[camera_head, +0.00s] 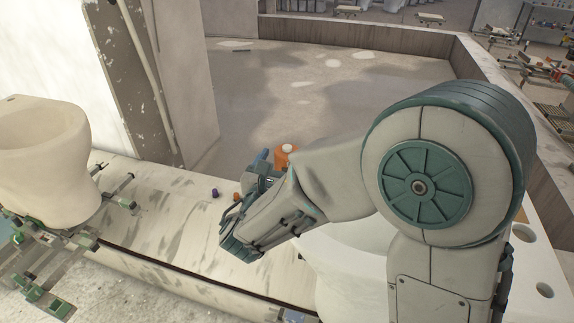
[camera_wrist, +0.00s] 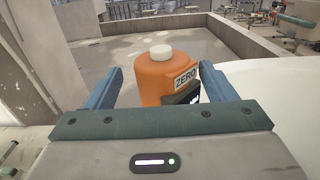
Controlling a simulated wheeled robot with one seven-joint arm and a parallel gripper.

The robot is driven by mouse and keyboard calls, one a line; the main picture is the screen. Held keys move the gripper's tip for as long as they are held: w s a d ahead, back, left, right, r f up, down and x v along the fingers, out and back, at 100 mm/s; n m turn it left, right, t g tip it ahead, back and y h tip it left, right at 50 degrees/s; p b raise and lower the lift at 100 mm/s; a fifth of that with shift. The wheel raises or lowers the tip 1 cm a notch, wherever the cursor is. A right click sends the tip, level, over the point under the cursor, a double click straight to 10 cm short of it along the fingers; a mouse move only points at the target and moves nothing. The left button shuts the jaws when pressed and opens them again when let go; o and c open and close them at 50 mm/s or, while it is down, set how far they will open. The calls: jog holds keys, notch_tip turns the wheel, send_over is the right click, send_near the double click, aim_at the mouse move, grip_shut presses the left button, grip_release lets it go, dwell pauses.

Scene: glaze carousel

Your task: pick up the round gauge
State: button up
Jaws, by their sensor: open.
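The round gauge (camera_wrist: 152,80) is an orange rounded body with a white cap on top, a white label reading ZERO and a dark display below the label. In the wrist view it stands upright between the two blue fingers of my gripper (camera_wrist: 157,78), with a gap visible at the left finger. My gripper is open. Its lower part is hidden behind the gripper's front bar. In the head view the gauge (camera_head: 287,153) shows just beyond my gripper (camera_head: 264,168), partly hidden by my arm.
A small purple piece (camera_head: 215,192) lies on the stained pale ledge (camera_head: 165,215), left of my gripper. A cream ceramic piece (camera_head: 45,150) sits on a metal fixture (camera_head: 50,262) at the left. A white curved surface (camera_wrist: 270,90) stands close on the right in the wrist view.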

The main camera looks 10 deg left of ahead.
jog(key=shift+w+d+f+p, duration=0.1)
jog(key=shift+w+d+p, duration=0.1)
jog(key=shift+w, duration=0.75)
jog(key=shift+w+d+p, duration=0.2)
jog(key=shift+w, duration=0.75)
jog(key=c, duration=1)
jog(key=shift+c, duration=0.4)
